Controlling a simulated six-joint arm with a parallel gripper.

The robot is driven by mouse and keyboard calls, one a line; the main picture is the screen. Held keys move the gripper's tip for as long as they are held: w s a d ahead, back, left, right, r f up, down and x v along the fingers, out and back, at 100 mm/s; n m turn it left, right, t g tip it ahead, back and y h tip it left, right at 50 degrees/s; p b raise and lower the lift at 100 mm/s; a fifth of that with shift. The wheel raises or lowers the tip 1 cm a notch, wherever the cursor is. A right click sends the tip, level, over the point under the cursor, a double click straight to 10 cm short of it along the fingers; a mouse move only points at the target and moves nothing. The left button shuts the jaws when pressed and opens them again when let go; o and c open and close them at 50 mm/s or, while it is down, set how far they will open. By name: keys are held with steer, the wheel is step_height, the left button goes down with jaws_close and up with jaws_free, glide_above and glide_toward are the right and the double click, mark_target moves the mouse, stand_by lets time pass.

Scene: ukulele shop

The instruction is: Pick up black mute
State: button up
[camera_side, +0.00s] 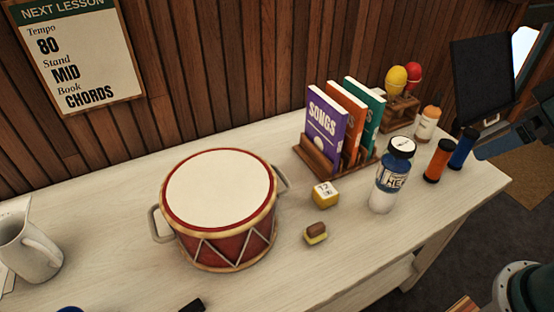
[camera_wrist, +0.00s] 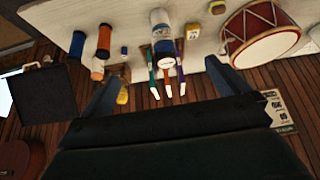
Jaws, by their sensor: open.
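A small black block (camera_side: 191,306), which looks like the black mute, lies at the bottom edge of the side view, in front of the drum. It is partly cut off by the frame, and I cannot make it out in the wrist view. My gripper (camera_wrist: 164,68) is open and empty, with its two fingers spread apart in the wrist view. In the side view part of my gripper (camera_side: 508,137) shows at the right edge, past the right end of the table and far from the black block.
A red drum (camera_side: 225,190), a mug (camera_side: 28,250), a rack of song books (camera_side: 342,125), a blue bottle (camera_side: 391,178), a yellow cube (camera_side: 325,194), a brown-and-yellow block (camera_side: 316,234) and orange (camera_side: 439,160) and blue (camera_side: 462,150) cylinders stand on the table. The front middle is fairly clear.

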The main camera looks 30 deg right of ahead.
steer(key=s, duration=0.1)
steer(key=s+d, duration=0.1)
steer(key=shift+s+r+m, duration=0.2)
steer(key=shift+s+m, duration=0.1)
steer(key=shift+c, duration=0.4)
steer(key=c, duration=1.2)
steer(key=shift+o, duration=0.2)
